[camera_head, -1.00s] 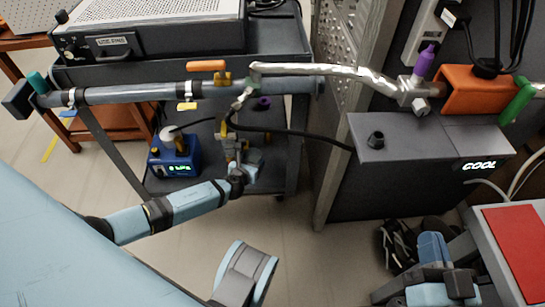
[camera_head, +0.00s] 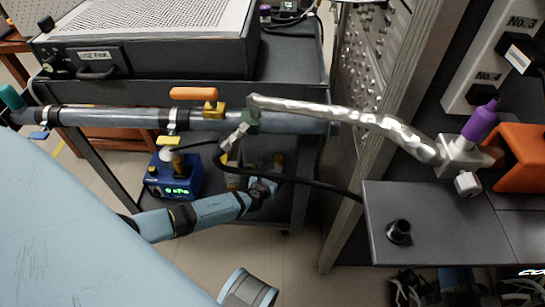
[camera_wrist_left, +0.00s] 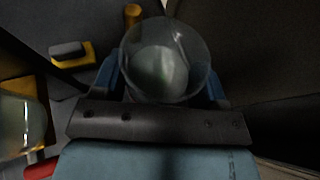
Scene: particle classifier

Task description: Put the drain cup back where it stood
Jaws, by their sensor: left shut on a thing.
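The drain cup (camera_wrist_left: 165,60) is a clear, round, see-through cup. In the left wrist view it sits between the two blue fingers of my left gripper (camera_wrist_left: 162,85), which is shut on it. In the head view my left gripper (camera_head: 264,188) is low over the dark cart, below the long grey pipe (camera_head: 95,117). The cup is too small and dark there to make out clearly. What lies under the cup is hidden in the wrist view. At the bottom right of the head view, blue parts (camera_head: 455,283) may belong to my right arm; its fingers cannot be made out.
A black hose (camera_head: 310,175) and a silver pipe (camera_head: 340,115) cross nearby. In the wrist view, a glass vessel (camera_wrist_left: 22,125) and a yellow part (camera_wrist_left: 70,75) are at the left.

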